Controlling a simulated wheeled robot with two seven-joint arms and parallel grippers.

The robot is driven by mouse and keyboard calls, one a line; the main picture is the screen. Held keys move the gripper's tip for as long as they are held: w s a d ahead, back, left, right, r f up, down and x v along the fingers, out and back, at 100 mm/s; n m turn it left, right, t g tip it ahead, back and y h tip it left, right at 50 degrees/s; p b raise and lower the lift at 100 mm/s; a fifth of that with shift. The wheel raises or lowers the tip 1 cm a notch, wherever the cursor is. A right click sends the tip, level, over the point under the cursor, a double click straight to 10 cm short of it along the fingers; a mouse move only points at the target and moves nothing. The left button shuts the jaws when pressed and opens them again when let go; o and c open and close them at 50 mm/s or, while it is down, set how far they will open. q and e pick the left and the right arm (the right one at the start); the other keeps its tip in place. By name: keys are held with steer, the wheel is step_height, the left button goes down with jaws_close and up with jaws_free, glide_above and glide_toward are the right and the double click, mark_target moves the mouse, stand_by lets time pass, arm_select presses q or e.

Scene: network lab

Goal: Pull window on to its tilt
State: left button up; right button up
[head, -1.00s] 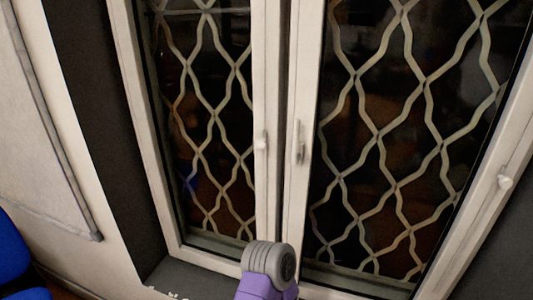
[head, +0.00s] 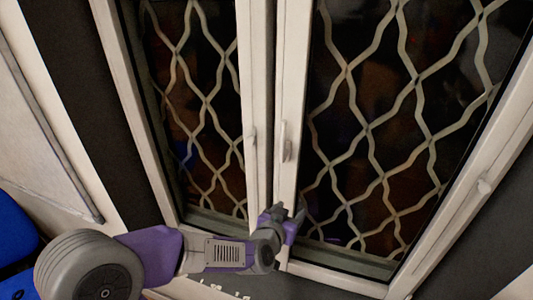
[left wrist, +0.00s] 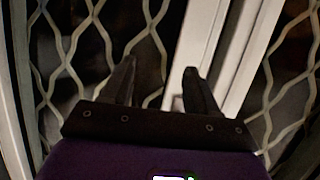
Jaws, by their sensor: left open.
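A white-framed window (head: 286,90) with two sashes fills the head view, with a pale wavy lattice over dark glass. A slim upright handle (head: 287,143) is on the right sash's inner stile, and a small knob (head: 251,136) is on the left sash's stile. A narrow dark gap runs between the sashes. My left gripper (head: 288,211) is open and empty, in front of the lower part of the right sash's stile, below the handle. In the left wrist view, its two dark fingers (left wrist: 159,68) point at the lattice and a white stile (left wrist: 200,45). Contact is not clear.
A dark sill (head: 245,285) lies along the bottom of the window. A blue chair (head: 15,235) stands at the lower left, by the pale wall with a framed panel (head: 35,130).

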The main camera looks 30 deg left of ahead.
mark_target(282, 140)
arm_select(q)
steer(key=s+a+r+n+t+y+p, duration=0.1)
steer(key=s+a+r+t, duration=0.1)
steer(key=r, duration=0.6)
steer(key=s+a+r+t+y+p, duration=0.1)
steer(key=s+a+r+t+y, duration=0.15)
steer(key=r, duration=0.65)
steer(key=shift+g, duration=0.55)
steer(key=b+x, duration=0.1)
steer(key=x, duration=1.2)
steer(key=shift+d+f+b, duration=0.1)
steer(key=shift+d+b, duration=0.15)
steer(key=shift+b, duration=0.15)
arm_select(e)
steer(key=shift+r, duration=0.5)
arm_select(q)
jaws_close()
